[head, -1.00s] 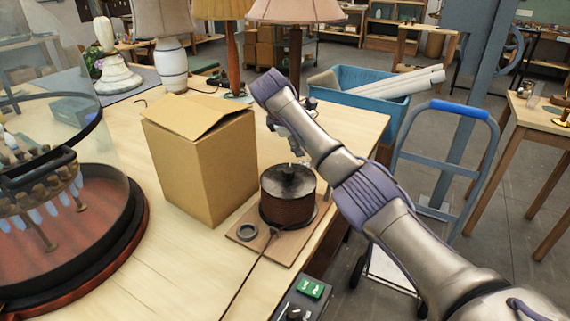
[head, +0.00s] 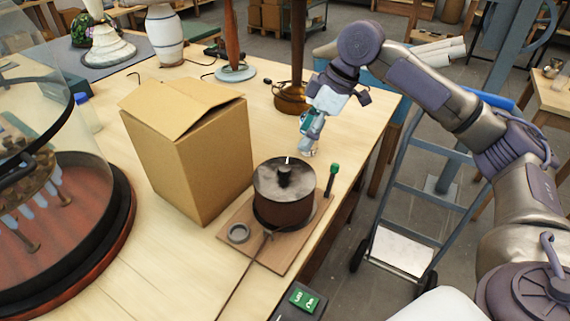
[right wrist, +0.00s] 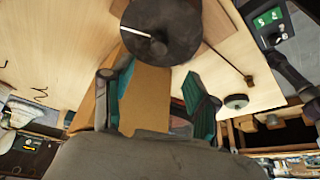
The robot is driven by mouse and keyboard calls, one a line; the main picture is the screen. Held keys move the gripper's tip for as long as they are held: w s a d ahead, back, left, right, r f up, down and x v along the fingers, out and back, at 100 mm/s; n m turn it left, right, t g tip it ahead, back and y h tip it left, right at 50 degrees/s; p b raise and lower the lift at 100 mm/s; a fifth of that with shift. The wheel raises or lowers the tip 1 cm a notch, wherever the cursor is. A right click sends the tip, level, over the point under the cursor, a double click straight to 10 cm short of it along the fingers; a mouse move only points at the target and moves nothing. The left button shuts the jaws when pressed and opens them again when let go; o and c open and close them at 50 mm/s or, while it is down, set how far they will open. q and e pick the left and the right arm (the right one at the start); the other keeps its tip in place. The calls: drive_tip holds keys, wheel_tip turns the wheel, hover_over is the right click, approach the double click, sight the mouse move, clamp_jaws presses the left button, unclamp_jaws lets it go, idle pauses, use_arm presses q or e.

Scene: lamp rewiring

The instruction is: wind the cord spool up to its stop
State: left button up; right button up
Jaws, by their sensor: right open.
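The cord spool (head: 284,205) is a dark brown drum with a shiny black top and a central knob, standing on a wooden board (head: 238,258). A green-tipped post (head: 333,172) stands upright at its right. A dark cord (head: 245,270) runs off toward the front. My right gripper (head: 308,150) hangs fingers down behind the spool, apart from it. In the right wrist view its teal fingers (right wrist: 162,98) are spread with nothing held, and the spool top (right wrist: 180,30) shows at the top edge. My left gripper is out of view.
A glass-domed piece (head: 60,235) fills the left front. A control box with a green switch (head: 304,298) is at the front. Lamp bases stand behind. The table edge is just right of the board.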

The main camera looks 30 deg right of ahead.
sight(287, 167)
drive_tip(key=p+x, duration=0.1)
drive_tip(key=x, duration=1.1)
drive_tip(key=shift+r, duration=0.1)
clamp_jaws()
